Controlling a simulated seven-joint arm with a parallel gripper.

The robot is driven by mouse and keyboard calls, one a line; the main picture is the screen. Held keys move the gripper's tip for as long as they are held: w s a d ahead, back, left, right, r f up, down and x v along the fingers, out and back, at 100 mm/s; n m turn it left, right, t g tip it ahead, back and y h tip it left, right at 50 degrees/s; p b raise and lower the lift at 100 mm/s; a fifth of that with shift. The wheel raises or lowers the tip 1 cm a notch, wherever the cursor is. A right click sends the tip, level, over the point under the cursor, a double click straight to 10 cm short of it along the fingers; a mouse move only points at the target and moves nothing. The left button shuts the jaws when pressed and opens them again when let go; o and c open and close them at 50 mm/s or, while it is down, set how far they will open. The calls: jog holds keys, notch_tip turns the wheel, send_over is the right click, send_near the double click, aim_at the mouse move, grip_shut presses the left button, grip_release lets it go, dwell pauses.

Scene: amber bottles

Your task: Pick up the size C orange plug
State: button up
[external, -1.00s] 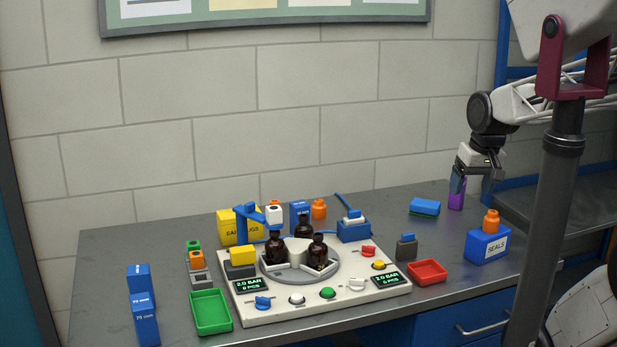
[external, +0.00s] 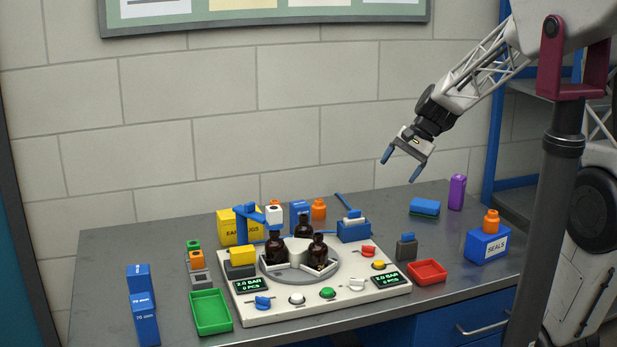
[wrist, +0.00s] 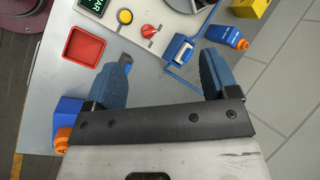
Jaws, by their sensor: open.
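Several orange plugs show in the external view, and I cannot read a size letter on any. One orange plug (external: 491,222) stands on the blue SEALS box (external: 488,246) at the right. Another orange plug (external: 318,209) is at the back, and one more (external: 197,259) sits on a grey block at the left. Part of another shows behind a white block. My gripper (external: 402,166) is open and empty, above the back right of the table. In the wrist view its fingers (wrist: 168,68) are spread, with orange parts at the lower left (wrist: 62,140) and upper right (wrist: 242,43).
A white panel (external: 330,302) with dark bottles on a round plate, knobs and displays fills the middle. A green tray (external: 211,312) is left.

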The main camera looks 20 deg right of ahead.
jog(key=w+a+f+m+y, duration=0.2)
jog(key=w+f+m, duration=0.15)
jog(key=w, duration=0.75)
jog(key=m+t+y, duration=0.4)
jog(key=m+t, duration=0.1)
jog(key=m, duration=0.6)
send_near(320, 211)
jog(key=w+f, duration=0.1)
jog(key=w+a+f, duration=0.1)
jog(key=w, duration=0.1)
jog(key=shift+w+a, duration=0.1)
jog(key=shift+a, duration=0.05)
jog(key=shift+x, duration=1.2)
jog(key=shift+a, duration=0.1)
jog(key=shift+x, duration=2.5)
